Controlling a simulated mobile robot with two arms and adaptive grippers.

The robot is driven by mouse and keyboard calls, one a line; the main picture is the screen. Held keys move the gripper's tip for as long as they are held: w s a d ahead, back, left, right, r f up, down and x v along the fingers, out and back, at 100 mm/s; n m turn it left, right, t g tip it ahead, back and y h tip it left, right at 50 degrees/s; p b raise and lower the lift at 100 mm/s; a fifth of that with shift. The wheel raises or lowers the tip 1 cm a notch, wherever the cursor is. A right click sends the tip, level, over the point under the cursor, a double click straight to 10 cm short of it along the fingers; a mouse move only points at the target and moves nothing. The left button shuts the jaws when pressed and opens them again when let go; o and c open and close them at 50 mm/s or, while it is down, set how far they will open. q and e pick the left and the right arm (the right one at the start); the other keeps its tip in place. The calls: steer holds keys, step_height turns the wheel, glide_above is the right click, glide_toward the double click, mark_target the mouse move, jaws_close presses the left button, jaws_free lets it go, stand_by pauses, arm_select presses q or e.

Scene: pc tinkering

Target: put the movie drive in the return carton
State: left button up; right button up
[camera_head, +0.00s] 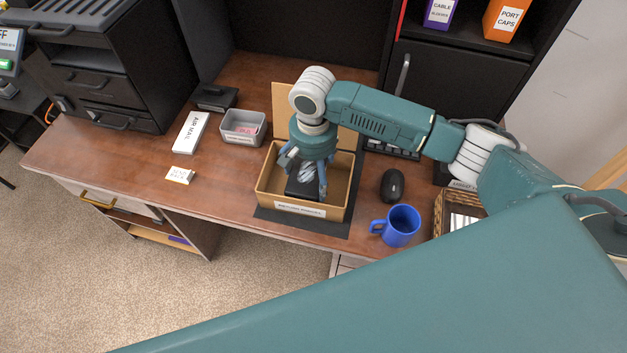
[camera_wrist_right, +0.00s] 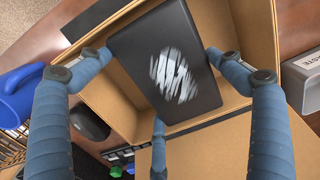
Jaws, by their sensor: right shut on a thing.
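The movie drive (camera_head: 301,188), a flat black box, is in my right gripper (camera_head: 306,177). In the right wrist view the drive (camera_wrist_right: 135,48) shows a white scribbled patch on its face. My right gripper (camera_wrist_right: 162,68) is shut on it, with blue fingers at its edges. The return carton (camera_head: 338,205) is an open brown box with a white label on its front and its flap raised behind. The drive is within the carton's opening, above or at its floor; I cannot tell whether it touches the bottom. My left gripper is not in view.
A blue mug (camera_head: 402,226) and a black mouse (camera_head: 392,185) stand right of the carton. A grey labelled bin (camera_head: 243,139), a white air mask box (camera_head: 190,132) and a black box (camera_head: 215,97) are on its left. A wicker basket (camera_head: 440,213) is farther right.

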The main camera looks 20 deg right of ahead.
mark_target(313, 182)
steer(key=shift+f, duration=2.15)
steer(key=o, duration=1.7)
steer(key=shift+f, duration=0.15)
step_height(313, 182, up, 12)
steer(key=shift+r, duration=0.15)
